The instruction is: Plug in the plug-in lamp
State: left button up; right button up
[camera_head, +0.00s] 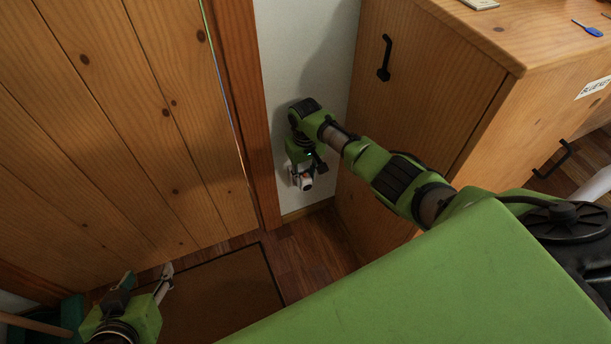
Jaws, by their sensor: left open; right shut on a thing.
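The plug-in lamp (306,184) is a small white piece with a touch of orange, low in front of the narrow white wall between the door frame and the wooden cabinet. My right gripper (302,171) is shut on it and points down along the wall. The gripper hides part of the lamp. I cannot tell whether the lamp touches the wall, and no socket can be made out. My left gripper (166,282) is open and empty at the lower left, above the floor and well away from the lamp.
The wooden cabinet (425,90) with a black handle (384,58) stands just right of the white wall (300,50). A wooden plank door (120,110) is on the left. A brown mat (225,295) lies on the floor. A blue tool (587,28) lies on the counter.

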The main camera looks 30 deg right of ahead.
pick_arm(q)
jog(key=shift+w, duration=0.1)
pick_arm(e)
jog(key=shift+w, duration=0.1)
pick_arm(q)
jog(key=shift+w+d+r, duration=0.1)
jog(key=shift+w+r, duration=0.05)
jog(key=shift+r, duration=0.05)
pick_arm(e)
jog(key=shift+w, duration=0.1)
pick_arm(q)
jog(key=shift+w+d+r+t, duration=0.25)
jog(key=shift+w+r+t, duration=0.3)
jog(key=shift+t, duration=0.05)
pick_arm(e)
jog(key=shift+w+r, duration=0.1)
jog(key=shift+w, duration=0.1)
jog(key=o, duration=1.2)
pick_arm(q)
jog(key=shift+w+r, duration=0.1)
pick_arm(e)
jog(key=shift+s, duration=0.1)
notch_tip(320, 180, up, 12)
jog(key=shift+f, duration=0.1)
